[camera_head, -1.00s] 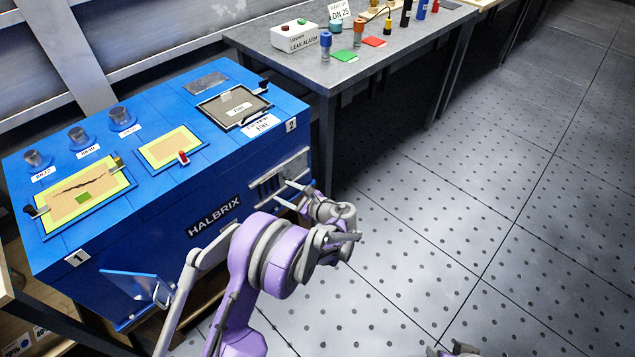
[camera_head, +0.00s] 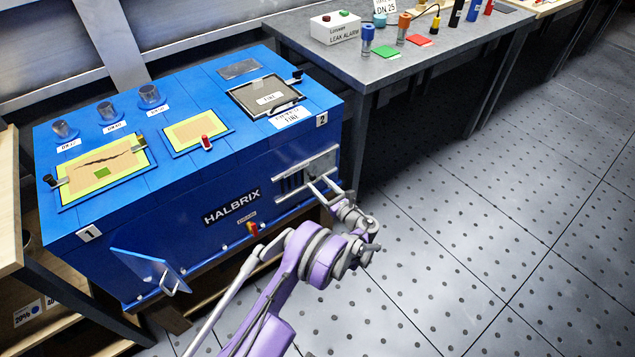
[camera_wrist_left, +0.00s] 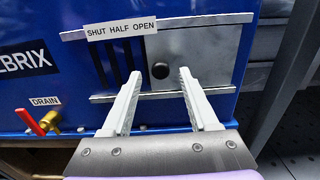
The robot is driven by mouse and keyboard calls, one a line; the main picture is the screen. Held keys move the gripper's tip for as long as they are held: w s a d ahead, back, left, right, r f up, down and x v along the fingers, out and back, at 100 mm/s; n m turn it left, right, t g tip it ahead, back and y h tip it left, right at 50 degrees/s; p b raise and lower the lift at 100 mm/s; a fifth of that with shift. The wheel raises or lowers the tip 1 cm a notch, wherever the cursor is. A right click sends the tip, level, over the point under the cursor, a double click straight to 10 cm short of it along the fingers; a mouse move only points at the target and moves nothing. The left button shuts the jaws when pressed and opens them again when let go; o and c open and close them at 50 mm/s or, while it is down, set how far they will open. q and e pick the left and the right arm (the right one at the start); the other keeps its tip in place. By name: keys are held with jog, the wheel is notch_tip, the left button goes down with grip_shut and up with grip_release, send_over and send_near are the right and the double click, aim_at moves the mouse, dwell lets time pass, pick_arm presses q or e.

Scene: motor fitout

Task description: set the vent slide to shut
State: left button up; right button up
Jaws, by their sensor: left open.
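The vent slide (camera_wrist_left: 208,55) is a grey metal plate with a dark round knob (camera_wrist_left: 160,70), running between two rails on the blue machine's front. The plate sits to the right and dark vent slots (camera_wrist_left: 115,62) show uncovered at its left. A label (camera_wrist_left: 121,29) above reads SHUT, HALF, OPEN from left to right; the knob is just right of OPEN. In the head view the vent slide (camera_head: 320,164) is at the machine's right end. My left gripper (camera_head: 321,189) is open in front of it. In the wrist view its fingertips (camera_wrist_left: 161,78) are either side of the knob; contact cannot be told.
A red-handled drain valve (camera_wrist_left: 40,122) is low on the machine, left of the vent. An open blue flap (camera_head: 150,268) sticks out at the machine's lower left. A grey table (camera_head: 400,75) with bottles and an alarm box stands behind right. The floor at right is clear.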

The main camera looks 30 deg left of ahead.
pick_arm(q)
jog(key=shift+x, duration=1)
jog(key=shift+c, duration=0.2)
grip_shut()
dwell(0.6)
